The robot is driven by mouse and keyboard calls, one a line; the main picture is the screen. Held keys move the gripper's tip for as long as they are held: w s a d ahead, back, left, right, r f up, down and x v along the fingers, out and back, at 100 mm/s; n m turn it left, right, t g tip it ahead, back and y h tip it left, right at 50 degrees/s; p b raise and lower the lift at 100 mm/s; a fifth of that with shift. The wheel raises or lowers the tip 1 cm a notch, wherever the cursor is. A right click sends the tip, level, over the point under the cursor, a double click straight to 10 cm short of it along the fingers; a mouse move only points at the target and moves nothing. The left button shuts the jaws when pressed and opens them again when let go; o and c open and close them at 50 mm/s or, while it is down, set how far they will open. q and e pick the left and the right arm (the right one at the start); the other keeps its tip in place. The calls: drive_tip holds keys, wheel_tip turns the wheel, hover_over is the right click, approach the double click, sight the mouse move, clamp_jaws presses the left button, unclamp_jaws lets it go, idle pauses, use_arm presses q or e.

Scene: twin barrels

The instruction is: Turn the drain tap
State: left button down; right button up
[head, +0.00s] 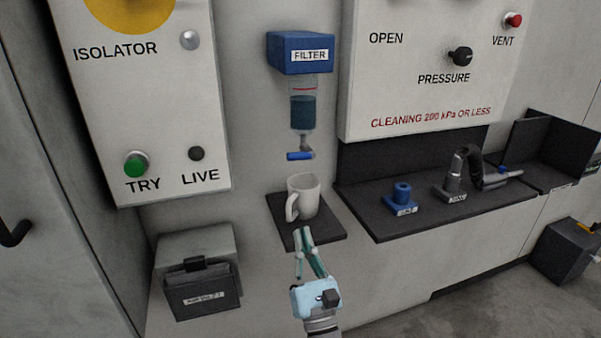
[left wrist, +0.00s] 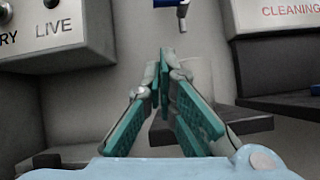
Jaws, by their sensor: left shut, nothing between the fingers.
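The drain tap (head: 300,156) is a small blue lever under the clear bowl of the blue filter (head: 303,55). In the left wrist view the tap (left wrist: 171,3) shows at the top edge, above my fingertips. A white mug (head: 306,193) stands upright below the tap on a small dark shelf (head: 284,235). My left gripper (head: 303,232) is shut and empty, in front of the mug and lower than the tap. In the left wrist view its teal-padded fingers (left wrist: 164,52) meet at the tips and partly hide the mug (left wrist: 198,75). My right gripper is not in view.
A dark shelf (head: 400,228) on the right holds a blue fitting (head: 401,198) and a black hose tool (head: 467,170). The isolator panel (head: 105,70) is at left, with a dark box (head: 202,290) below. The pressure panel (head: 425,50) is at right.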

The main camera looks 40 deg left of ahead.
sight(293, 197)
use_arm(q)
drive_tip(key=shift+n, duration=0.4)
drive_tip(key=p+x, duration=0.2)
drive_tip(key=x, duration=0.7)
drive_tip(key=shift+w+a+r, duration=0.2)
drive_tip(key=shift+r, duration=0.05)
drive_tip(key=r, duration=0.1)
drive_tip(key=r+p, duration=0.1)
drive_tip(key=r, duration=0.2)
drive_tip(key=shift+w+a+p, duration=0.35)
drive_tip(key=shift+w+p, duration=0.05)
drive_tip(key=shift+f, duration=0.1)
drive_tip(key=shift+a+m, duration=0.2)
drive_tip(key=shift+m, duration=0.2)
drive_tip(key=shift+s, duration=0.1)
